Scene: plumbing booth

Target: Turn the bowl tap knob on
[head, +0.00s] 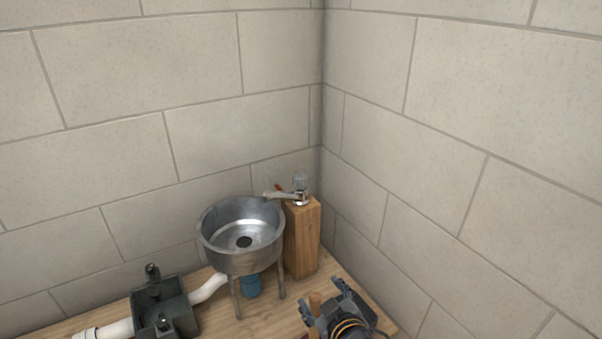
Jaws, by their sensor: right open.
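The bowl tap stands on top of a wooden post (302,240) at the right of the metal bowl (243,222). Its spout (278,195) points left over the bowl's rim. The clear-grey tap knob (300,182) sits upright on top of the tap, with a small red part beside it. My right gripper (325,302) is at the bottom right, below and in front of the post, apart from the knob. It is open, and I see nothing held in it. My left gripper is not in view.
The bowl stands on metal legs, with a blue fitting (251,286) under it. A dark box (178,300) with white pipes (208,289) stands at the left on the wooden bench (225,322). Tiled walls (270,130) meet in a corner close behind the post.

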